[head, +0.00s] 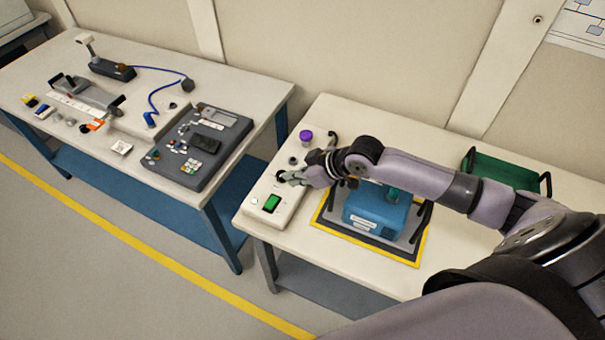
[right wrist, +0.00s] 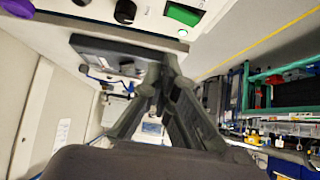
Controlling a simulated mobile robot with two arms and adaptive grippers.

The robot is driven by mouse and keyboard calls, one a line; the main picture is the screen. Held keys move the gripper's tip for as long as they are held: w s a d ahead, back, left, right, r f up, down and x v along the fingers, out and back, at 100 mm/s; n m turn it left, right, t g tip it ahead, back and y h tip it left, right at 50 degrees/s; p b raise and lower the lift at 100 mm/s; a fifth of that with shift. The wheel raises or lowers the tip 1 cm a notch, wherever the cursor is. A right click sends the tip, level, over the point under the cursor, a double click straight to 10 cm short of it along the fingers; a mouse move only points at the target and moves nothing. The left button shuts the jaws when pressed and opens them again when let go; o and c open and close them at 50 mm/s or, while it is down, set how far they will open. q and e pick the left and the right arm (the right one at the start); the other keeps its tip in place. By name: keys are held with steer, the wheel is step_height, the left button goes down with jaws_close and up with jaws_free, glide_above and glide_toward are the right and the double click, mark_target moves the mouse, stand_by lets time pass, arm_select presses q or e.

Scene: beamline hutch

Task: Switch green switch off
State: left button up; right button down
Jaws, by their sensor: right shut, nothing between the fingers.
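The green switch (head: 271,203) is a rocker on the near end of a white control box (head: 288,212) on the right-hand table. It also shows at the top of the right wrist view (right wrist: 183,14), with a small pale round lamp (right wrist: 182,33) beside it. My right gripper (head: 283,178) is shut and empty. It is over the box, just beyond the green switch in the head view, and appears apart from it. In the right wrist view its closed fingertips (right wrist: 167,62) point away below the switch. My left gripper is not in view.
A purple knob (head: 306,136) and black knobs are farther along the box. A blue device (head: 377,212) with black handles stands on a yellow-edged mat to the right, under my right arm. A green crate (head: 505,172) is behind. A left table (head: 95,150) holds a grey console (head: 199,147).

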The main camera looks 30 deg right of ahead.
steer(key=v, duration=0.2)
steer(key=shift+s+d+r, duration=0.1)
steer(key=shift+d+r, duration=0.2)
stand_by(0.3)
